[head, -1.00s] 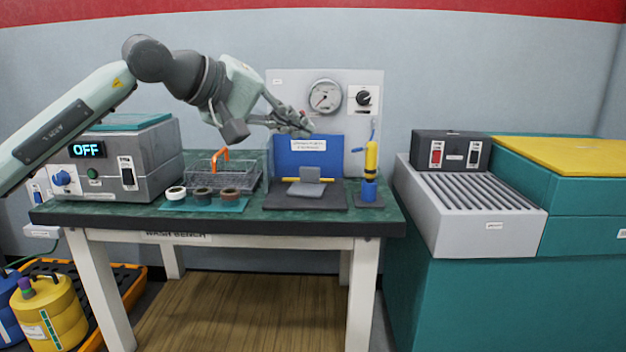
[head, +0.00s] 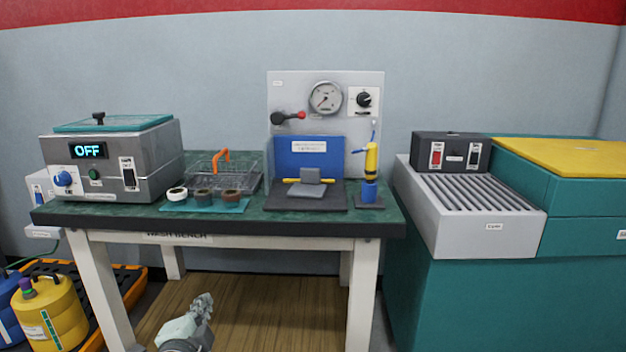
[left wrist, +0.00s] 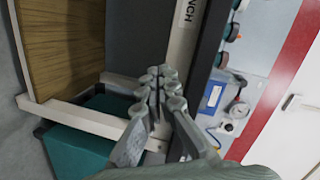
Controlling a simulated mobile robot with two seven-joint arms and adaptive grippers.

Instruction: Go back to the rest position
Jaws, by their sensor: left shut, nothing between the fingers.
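My left gripper (head: 203,303) shows low in the head view, in front of the wash bench (head: 225,229) and below its top. In the left wrist view the fingers of my left gripper (left wrist: 160,88) are together, with nothing between them. It is apart from everything on the bench. My right gripper is in neither view.
On the bench stand a bath with an OFF display (head: 113,160), a wire basket (head: 237,177), a teal mat (head: 235,206) with rings, and a gauge panel (head: 345,110). A slatted grey unit (head: 490,235) stands right.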

